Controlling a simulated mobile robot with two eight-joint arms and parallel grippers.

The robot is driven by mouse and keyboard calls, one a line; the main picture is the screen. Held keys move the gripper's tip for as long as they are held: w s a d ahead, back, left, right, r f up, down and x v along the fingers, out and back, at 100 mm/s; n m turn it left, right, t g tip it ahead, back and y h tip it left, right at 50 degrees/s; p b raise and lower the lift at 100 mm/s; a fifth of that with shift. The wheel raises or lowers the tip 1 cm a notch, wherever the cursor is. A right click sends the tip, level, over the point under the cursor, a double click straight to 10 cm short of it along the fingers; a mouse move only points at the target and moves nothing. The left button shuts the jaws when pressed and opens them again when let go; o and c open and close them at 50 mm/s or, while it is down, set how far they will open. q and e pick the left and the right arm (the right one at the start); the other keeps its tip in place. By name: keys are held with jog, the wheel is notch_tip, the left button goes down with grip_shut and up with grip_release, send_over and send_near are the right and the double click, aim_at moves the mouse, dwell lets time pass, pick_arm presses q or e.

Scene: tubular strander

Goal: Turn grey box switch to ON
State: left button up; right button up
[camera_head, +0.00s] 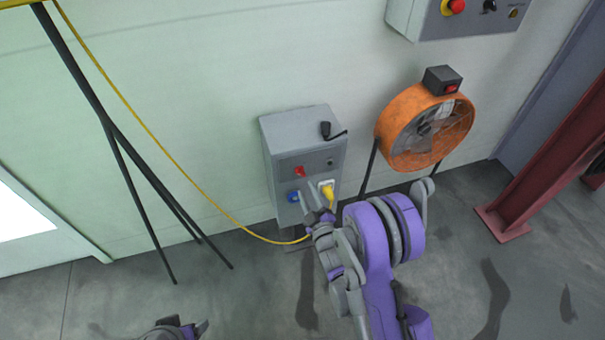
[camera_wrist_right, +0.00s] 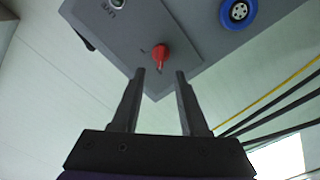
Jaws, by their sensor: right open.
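The grey box (camera_head: 276,139) stands in front of the pale wall, in the middle of the head view. Its red switch (camera_head: 299,171) is on the front face and shows larger in the right wrist view (camera_wrist_right: 160,55). My right gripper (camera_head: 307,187) is open and empty, just below and in front of the red switch. In the wrist view its two fingertips (camera_wrist_right: 160,72) lie either side of the knob's lower end, apparently without touching it. A small part of my left gripper (camera_head: 192,328) shows at the bottom edge; its jaw state is unclear.
A blue socket (camera_head: 293,197) and a yellow plug (camera_head: 327,192) sit low on the box. A yellow cable (camera_head: 165,152) runs from there to the upper left. An orange fan (camera_head: 397,115) stands right of the box. Black stand legs (camera_head: 112,130) are at left, a red column (camera_head: 555,155) at right.

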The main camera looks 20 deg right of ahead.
aim_at(300, 175)
jog(key=shift+w+a+p, duration=0.15)
jog(key=shift+w+p, duration=0.15)
jog(key=shift+w, duration=2.8)
grip_shut()
